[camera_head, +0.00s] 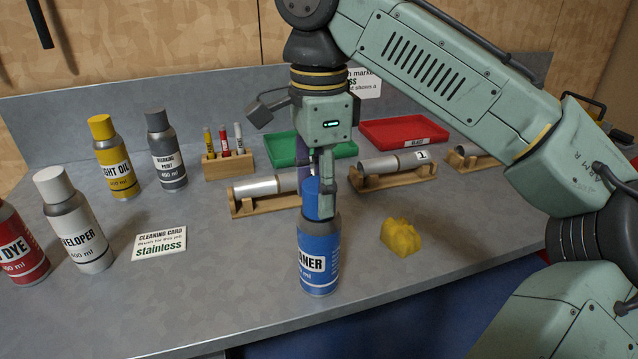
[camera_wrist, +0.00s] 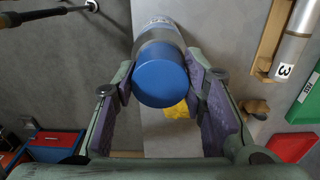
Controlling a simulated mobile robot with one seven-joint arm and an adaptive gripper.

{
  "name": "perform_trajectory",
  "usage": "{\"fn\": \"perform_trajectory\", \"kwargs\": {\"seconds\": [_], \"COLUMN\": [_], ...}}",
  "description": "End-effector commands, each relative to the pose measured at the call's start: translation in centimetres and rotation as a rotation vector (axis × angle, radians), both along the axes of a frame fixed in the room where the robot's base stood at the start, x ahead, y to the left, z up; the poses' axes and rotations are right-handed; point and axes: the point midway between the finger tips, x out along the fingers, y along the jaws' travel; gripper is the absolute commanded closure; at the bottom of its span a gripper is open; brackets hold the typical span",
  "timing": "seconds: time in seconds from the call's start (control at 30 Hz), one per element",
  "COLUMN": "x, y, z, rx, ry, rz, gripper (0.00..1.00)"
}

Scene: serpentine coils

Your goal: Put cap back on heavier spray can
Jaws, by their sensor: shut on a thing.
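The blue spray can (camera_head: 320,262), labelled as a cleaner, appears upright on the grey bench near its front edge. A blue cap (camera_head: 313,203) is at its top; it also shows in the wrist view (camera_wrist: 162,82), end-on, with the can's grey shoulder behind it. My gripper (camera_head: 318,190) points down and is shut on the cap, one finger on each side; its fingertips also press the cap in the wrist view (camera_wrist: 163,70). The fingers partly hide the cap. I cannot tell whether the cap is fully seated.
Capped yellow (camera_head: 117,165), grey (camera_head: 167,155), white (camera_head: 78,232) and red (camera_head: 18,250) cans stand at left. A cleaning card (camera_head: 160,243) lies nearby. A yellow lump (camera_head: 400,238) is right of the blue can. Metal tubes on wooden cradles (camera_head: 265,203) and green and red trays (camera_head: 405,132) are behind.

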Motion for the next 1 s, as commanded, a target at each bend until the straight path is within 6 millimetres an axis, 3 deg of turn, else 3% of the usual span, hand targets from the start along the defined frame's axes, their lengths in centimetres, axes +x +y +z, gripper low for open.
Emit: {"fn": "perform_trajectory", "kwargs": {"seconds": [0.2, 0.23, 0.5, 0.77, 1.0], "x": [0.00, 0.00, 0.00, 0.01, 0.00], "y": [0.00, 0.00, -0.01, -0.01, -0.01], "z": [-0.02, -0.02, -0.02, -0.02, -0.02], "rx": [0.000, 0.000, 0.000, 0.000, 0.000], "ry": [0.000, 0.000, 0.000, 0.000, 0.000], "rz": [0.000, 0.000, 0.000, 0.000, 0.000], "gripper": [0.73, 0.60, 0.42, 0.38, 0.23]}}
